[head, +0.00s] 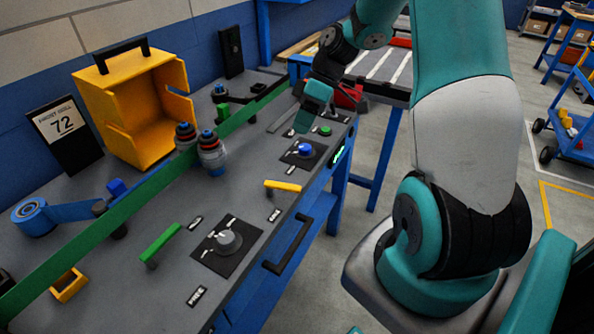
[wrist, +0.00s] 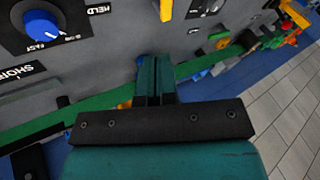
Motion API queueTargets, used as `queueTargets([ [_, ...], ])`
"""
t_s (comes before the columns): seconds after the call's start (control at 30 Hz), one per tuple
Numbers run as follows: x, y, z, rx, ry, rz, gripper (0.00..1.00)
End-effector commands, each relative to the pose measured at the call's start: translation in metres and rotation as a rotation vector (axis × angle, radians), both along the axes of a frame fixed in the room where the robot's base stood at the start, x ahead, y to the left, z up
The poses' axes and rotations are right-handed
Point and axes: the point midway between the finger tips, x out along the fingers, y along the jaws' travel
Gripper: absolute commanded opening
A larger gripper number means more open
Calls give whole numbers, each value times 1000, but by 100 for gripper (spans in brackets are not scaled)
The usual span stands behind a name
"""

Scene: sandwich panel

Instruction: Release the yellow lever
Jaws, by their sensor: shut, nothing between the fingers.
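The yellow lever (head: 283,186) is a short bar on the grey panel, in front of the blue knob's plate in the head view. A yellow bar at the top of the wrist view (wrist: 166,10) looks like the same lever. My gripper (head: 303,122) is above the far end of the panel, apart from the lever and on the blue knob's far side. In the wrist view its teal fingers (wrist: 155,62) are together with nothing between them.
A blue knob (head: 305,149), a grey knob (head: 229,241) and a green lever (head: 160,244) are on the panel. A long green strip (head: 130,205) runs along it. A yellow open box (head: 140,105) stands behind.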

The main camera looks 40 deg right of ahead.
Motion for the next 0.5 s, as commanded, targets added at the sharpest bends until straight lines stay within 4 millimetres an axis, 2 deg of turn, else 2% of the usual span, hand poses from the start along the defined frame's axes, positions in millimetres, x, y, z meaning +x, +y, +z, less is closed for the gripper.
queueTargets([
  [0.03,-2,-21,-11,21,-9,-11,0],
  [0.1,-5,-39,-21,42,-29,-9,0],
  [0.2,-7,-51,-30,55,-47,-5,0],
  [0.33,-7,-46,-40,60,-50,-1,0],
  [0.5,-6,-26,-65,61,-47,0,0],
])
